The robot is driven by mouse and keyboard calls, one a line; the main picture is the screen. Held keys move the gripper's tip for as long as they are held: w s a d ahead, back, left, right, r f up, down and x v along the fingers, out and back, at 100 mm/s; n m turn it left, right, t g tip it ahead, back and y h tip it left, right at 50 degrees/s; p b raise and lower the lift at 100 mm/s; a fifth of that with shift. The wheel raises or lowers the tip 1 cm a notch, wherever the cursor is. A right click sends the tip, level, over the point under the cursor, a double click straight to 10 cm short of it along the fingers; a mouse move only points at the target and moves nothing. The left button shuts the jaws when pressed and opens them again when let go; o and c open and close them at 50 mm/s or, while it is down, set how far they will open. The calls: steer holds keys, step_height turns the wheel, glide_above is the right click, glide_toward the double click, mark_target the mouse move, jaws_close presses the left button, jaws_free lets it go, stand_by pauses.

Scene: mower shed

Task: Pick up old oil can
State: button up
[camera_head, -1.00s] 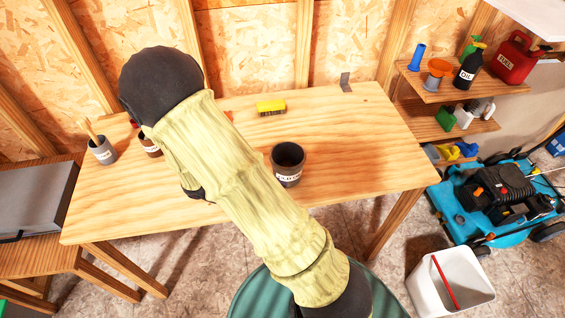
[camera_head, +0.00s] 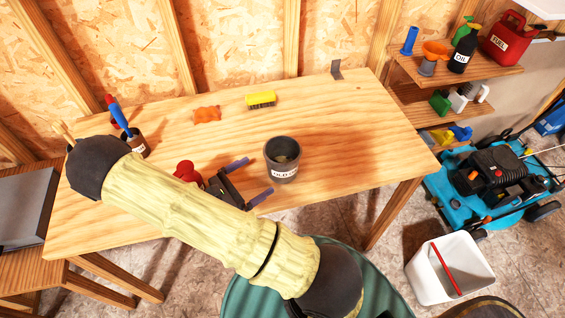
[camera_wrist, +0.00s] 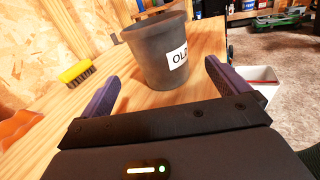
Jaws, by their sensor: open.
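The old oil can is a dark grey open-topped can (camera_head: 284,152) with a white label, standing upright on the wooden workbench (camera_head: 340,130). In the wrist view the can (camera_wrist: 150,58) stands just ahead of my gripper, its label partly reading "OLD". My gripper (camera_head: 256,180) is low over the bench at the can's left, its two purple-grey fingers spread and pointing toward the can. In the wrist view my gripper (camera_wrist: 160,88) is open and empty, with the can beyond and roughly between the fingertips.
A yellow brush (camera_head: 261,99) and an orange cloth-like item (camera_head: 207,114) lie behind on the bench. A labelled pot (camera_head: 137,146) with a blue-handled item stands at the left. A white bin (camera_head: 425,272) and a blue mower (camera_head: 480,205) are on the floor at right.

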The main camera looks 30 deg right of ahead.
mark_target(270, 167)
steer(key=shift+w+d+p, duration=0.2)
steer(key=shift+d, duration=1.15)
steer(key=shift+w+d+p, duration=0.15)
steer(key=shift+d, duration=1.2)
steer(key=shift+w+d+f+p, duration=0.15)
steer(key=shift+d+p, duration=0.15)
steer(key=shift+d, duration=1)
steer(key=shift+w+d+p, duration=0.1)
steer(key=shift+d+p, duration=0.15)
steer(key=shift+d, duration=1.05)
steer(key=c, duration=1.1)
steer(key=shift+r, duration=0.2)
